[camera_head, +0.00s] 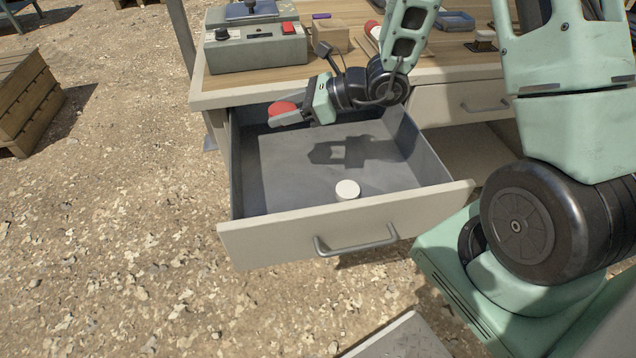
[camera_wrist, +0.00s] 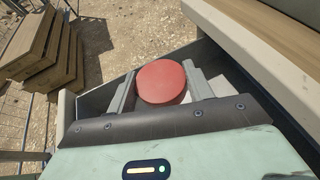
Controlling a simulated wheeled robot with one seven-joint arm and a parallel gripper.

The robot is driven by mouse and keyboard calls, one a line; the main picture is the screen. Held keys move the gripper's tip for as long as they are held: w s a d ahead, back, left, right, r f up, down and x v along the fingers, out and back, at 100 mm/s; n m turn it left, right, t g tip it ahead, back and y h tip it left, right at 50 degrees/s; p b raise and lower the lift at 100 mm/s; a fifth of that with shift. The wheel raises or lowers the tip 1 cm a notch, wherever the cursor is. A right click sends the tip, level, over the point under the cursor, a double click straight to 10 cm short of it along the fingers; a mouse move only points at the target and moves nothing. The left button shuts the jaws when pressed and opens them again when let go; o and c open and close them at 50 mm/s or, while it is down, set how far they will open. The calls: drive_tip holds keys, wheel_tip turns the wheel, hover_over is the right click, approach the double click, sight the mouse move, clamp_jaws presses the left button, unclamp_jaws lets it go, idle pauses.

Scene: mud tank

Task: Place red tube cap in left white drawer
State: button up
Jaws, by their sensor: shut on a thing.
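The red tube cap (camera_head: 282,108) is held between the fingers of my gripper (camera_head: 290,115), above the back left part of the open left white drawer (camera_head: 345,231). In the wrist view the round red cap (camera_wrist: 161,82) sits between the two grey fingertips of my gripper (camera_wrist: 160,88), with the drawer wall behind it. The drawer is pulled well out, with a grey inside and a metal handle at its front. A small white round object (camera_head: 347,190) stands on its floor near the front. My gripper's shadow falls on the drawer floor.
A grey control box (camera_head: 255,45) with a red button stands on the wooden tabletop (camera_head: 330,66) behind the drawer. A right drawer (camera_head: 460,103) is closed. Wooden crates (camera_head: 28,100) stand on gravel at the left. Most of the open drawer's floor is clear.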

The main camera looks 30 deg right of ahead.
wheel_tip(320, 180, down, 4)
drive_tip(key=s+a+r+n+g+y+b, duration=0.1)
drive_tip(key=s+a+n+g+y+b, duration=0.1)
drive_tip(key=n+g+b, duration=0.25)
drive_tip(key=n+g, duration=0.3)
drive_tip(key=g, duration=0.1)
hover_over(292, 203)
wheel_tip(292, 203, down, 5)
drive_tip(key=shift+y, duration=0.3)
wheel_tip(292, 203, down, 10)
drive_tip(key=shift+f+b, duration=0.15)
drive_tip(key=shift+b, duration=1.05)
drive_tip(key=shift+f, duration=0.15)
drive_tip(key=o, duration=0.9)
drive_tip(key=shift+o, duration=0.2)
